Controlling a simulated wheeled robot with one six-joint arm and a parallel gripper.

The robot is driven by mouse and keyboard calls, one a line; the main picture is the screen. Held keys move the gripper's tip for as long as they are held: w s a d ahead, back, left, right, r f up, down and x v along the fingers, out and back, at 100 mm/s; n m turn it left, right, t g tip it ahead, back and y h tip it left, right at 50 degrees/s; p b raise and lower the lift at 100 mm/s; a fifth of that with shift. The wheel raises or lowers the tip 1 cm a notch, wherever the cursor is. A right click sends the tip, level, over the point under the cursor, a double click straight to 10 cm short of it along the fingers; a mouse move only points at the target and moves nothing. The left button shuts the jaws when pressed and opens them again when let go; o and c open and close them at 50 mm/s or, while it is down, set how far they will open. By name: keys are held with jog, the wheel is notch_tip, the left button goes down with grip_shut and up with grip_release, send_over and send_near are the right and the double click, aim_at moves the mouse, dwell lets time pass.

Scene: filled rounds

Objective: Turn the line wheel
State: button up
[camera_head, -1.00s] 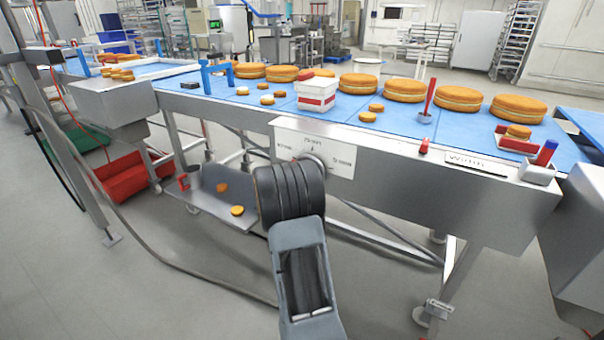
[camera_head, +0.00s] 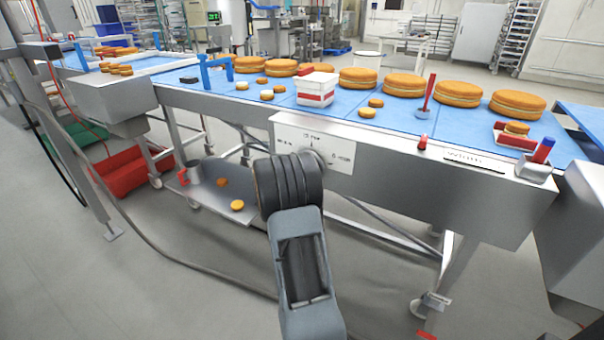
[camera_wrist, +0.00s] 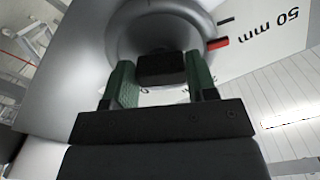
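The line wheel (camera_head: 319,157) is a round grey knob on a white scale plate (camera_head: 343,155), on the front of the steel conveyor. In the wrist view the wheel (camera_wrist: 203,22) fills the upper middle, with a dark block-shaped grip (camera_wrist: 162,68) at its centre. A red mark (camera_wrist: 218,43) shows at its rim, near a black tick and the print "50 mm". My gripper (camera_wrist: 162,78) has one green finger on each side of the dark grip, with no clear gap; it looks shut on it. In the head view my arm hides the fingers and part of the wheel.
The blue belt (camera_head: 400,128) carries cakes, small rounds and a white-red tub (camera_head: 317,90). A low steel tray (camera_head: 215,198) with rounds is left of my arm, and a red bin (camera_head: 135,172) farther left. Conveyor legs stand right. The floor in front is mostly clear.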

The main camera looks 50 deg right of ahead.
jog(key=o, duration=0.4)
jog(key=shift+a, duration=0.1)
jog(key=p+v, duration=0.1)
jog(key=v, duration=1.2)
jog(key=shift+a+p, duration=0.3)
